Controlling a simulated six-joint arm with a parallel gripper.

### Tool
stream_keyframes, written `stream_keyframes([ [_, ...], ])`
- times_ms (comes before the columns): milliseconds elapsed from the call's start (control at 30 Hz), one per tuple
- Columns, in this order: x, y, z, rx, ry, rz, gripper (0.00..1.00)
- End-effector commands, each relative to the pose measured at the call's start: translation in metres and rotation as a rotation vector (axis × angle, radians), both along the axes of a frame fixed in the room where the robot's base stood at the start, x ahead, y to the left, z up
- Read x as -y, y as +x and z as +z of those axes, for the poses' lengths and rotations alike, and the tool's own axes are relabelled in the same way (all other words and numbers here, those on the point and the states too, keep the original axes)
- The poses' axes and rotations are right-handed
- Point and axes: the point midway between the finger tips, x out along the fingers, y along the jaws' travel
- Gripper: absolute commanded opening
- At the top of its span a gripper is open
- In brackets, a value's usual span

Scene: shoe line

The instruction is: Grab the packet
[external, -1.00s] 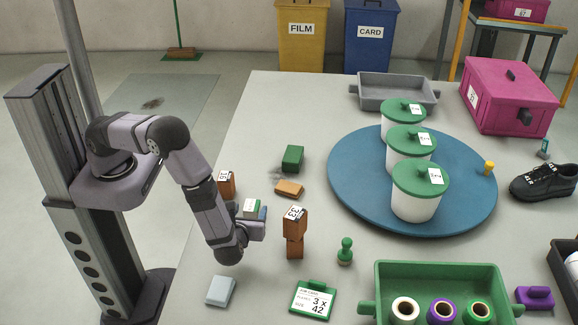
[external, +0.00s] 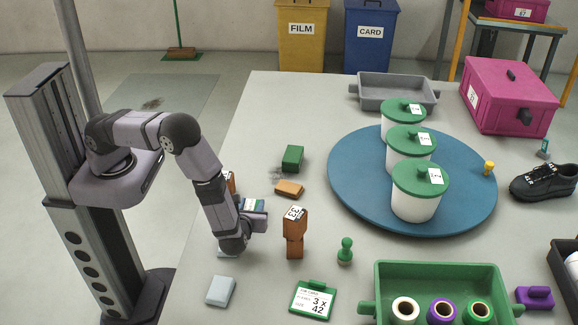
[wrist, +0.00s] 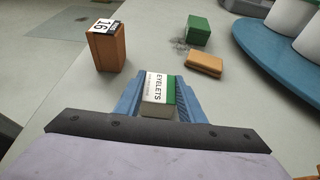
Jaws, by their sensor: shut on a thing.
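The packet (wrist: 158,92) is a small white and green box marked EYELETS in the wrist view. It sits between the two blue fingers of my gripper (wrist: 160,93), which is shut on it. In the external view my gripper (external: 254,214) is at the left part of the table, left of the brown blocks with the 33 label. The packet shows there only as a small strip, mostly hidden by my gripper. I cannot tell whether it touches the table.
A brown block marked 16 (wrist: 106,48) stands ahead on the left. An orange block (wrist: 204,64) and a green box (wrist: 198,30) lie ahead on the right. The stacked brown blocks (external: 295,228) stand close right of my gripper. A pale block (external: 221,291) lies in front.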

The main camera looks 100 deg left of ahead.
Motion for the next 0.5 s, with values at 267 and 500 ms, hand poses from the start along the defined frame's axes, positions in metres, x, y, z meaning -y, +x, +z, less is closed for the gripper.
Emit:
stream_keyframes([
  [267, 0.0, 0.0, 0.003, 0.001, 0.0, -0.001, 0.11],
  [500, 0.0, 0.001, 0.019, 0.002, 0.0, 0.0, 0.11],
])
